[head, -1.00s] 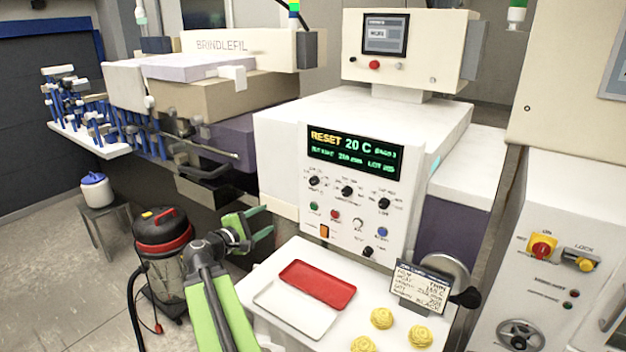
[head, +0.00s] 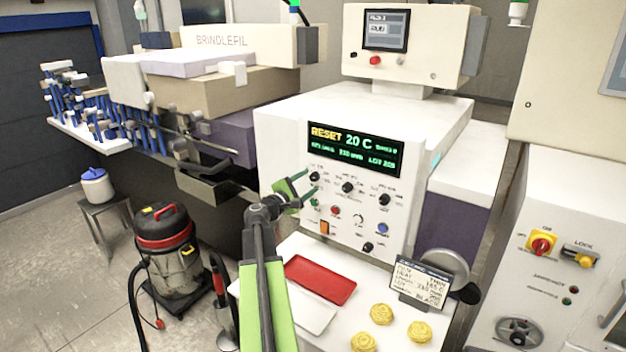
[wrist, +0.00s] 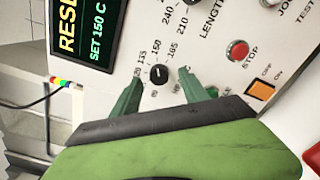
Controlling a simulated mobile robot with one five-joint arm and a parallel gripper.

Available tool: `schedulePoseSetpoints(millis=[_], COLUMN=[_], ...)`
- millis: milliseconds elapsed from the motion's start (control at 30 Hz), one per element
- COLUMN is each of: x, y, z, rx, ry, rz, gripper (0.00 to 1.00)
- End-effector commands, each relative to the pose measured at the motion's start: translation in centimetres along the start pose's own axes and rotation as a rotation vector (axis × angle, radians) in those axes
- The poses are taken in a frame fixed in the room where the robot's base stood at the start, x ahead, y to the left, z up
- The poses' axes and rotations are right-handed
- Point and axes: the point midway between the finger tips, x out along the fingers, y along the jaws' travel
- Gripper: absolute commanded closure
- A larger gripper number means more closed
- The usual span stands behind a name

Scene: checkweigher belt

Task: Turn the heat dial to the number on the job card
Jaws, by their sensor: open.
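The heat dial (head: 314,176) is a small black knob at the upper left of the white control panel. In the wrist view the heat dial (wrist: 159,74) sits amid printed numbers, 150 and 165 among them, and the display (wrist: 95,30) reads SET 150 C. My gripper (head: 300,187) is open at the panel; in the wrist view its green fingers (wrist: 162,76) stand either side of the dial. I cannot tell whether they touch it. The job card (head: 420,281) stands at the right of the shelf; its small print seems to give 165 C.
Two more black dials (head: 347,187) sit right of the heat dial. A red stop button (wrist: 237,50) and an orange switch (wrist: 261,89) are close by. Below are a red tray (head: 320,279), a white tray (head: 311,313) and several yellow pieces (head: 381,314).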

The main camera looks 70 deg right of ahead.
Motion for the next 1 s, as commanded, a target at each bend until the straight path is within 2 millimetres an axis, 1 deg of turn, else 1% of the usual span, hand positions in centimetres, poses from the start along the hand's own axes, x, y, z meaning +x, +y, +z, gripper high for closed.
schedulePoseSetpoints(millis=[33,100,200,500,900,967,1000], x=[1.0,1.9,2.6,2.8,2.8,2.8,4.9], y=[0.1,0.1,0.0,0.0,-0.1,-0.1,0.3], z=[-0.1,-0.1,0.0,0.0,0.1,0.1,-0.6], rx=[0.000,0.000,0.000,0.000,0.002,0.002,0.002], ry=[-0.001,0.000,-0.001,0.000,0.000,-0.001,-0.003], rz=[0.000,0.000,-0.001,0.000,-0.002,-0.003,-0.005], gripper=[0.48,0.48,0.48,0.48,1.00,1.00,1.00])
